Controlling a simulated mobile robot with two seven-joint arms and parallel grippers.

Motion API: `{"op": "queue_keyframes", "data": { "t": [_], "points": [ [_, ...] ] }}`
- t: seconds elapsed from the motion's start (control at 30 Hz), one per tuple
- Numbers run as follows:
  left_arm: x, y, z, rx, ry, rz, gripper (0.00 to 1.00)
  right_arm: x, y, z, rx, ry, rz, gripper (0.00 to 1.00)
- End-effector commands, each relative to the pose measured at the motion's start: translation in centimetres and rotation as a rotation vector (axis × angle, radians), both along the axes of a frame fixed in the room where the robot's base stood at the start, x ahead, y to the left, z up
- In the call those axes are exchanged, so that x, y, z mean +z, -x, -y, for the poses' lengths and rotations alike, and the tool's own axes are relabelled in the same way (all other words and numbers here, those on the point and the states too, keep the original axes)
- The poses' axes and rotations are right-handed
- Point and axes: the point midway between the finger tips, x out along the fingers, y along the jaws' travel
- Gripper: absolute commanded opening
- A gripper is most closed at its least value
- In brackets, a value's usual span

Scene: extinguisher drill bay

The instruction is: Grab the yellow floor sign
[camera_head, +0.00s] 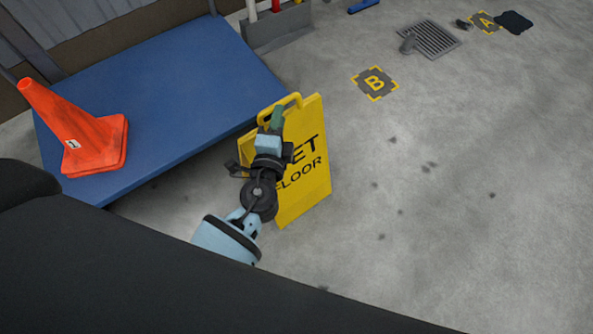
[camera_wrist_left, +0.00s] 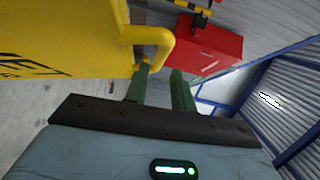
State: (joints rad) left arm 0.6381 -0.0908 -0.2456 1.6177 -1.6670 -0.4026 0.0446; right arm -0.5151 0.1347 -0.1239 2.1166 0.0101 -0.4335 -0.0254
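The yellow floor sign (camera_head: 312,150) stands on the concrete floor right of the blue platform, with black "WET FLOOR" lettering partly hidden by my arm. Its looped handle is at the top. My left gripper (camera_head: 277,117) is at the handle. In the left wrist view, the sign (camera_wrist_left: 65,40) fills the upper left and its handle (camera_wrist_left: 163,48) reaches to the tips of my green fingers (camera_wrist_left: 161,74). The fingers are apart, with a gap between them. I cannot tell whether either finger touches the handle. My right gripper is not in view.
A grey rack (camera_head: 275,30) stands behind. Floor marks B (camera_head: 375,83) and A (camera_head: 486,22) and a drain grate (camera_head: 430,39) lie right. A red box (camera_wrist_left: 208,45) shows in the wrist view. The right floor is mostly clear.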

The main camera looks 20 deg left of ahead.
Motion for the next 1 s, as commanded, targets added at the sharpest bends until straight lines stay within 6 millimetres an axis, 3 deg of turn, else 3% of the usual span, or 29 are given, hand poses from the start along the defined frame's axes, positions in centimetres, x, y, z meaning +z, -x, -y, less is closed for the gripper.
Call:
{"op": "queue_keyframes", "data": {
  "t": [0.43, 0.73, 0.9, 1.0],
  "points": [
    [-0.4, -4.6, -1.3, 0.001, 0.001, 0.0, 0.25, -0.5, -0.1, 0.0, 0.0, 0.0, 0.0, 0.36],
    [-0.4, -4.9, -1.4, 0.0, 0.001, -0.002, 0.25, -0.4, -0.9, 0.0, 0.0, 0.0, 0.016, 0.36],
    [-0.4, -4.9, -1.4, 0.0, 0.001, -0.001, 0.03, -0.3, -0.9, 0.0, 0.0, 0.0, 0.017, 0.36],
    [-0.4, -4.9, -1.4, 0.0, 0.001, -0.001, 0.0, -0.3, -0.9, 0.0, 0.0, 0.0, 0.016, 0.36]
  ]
}}
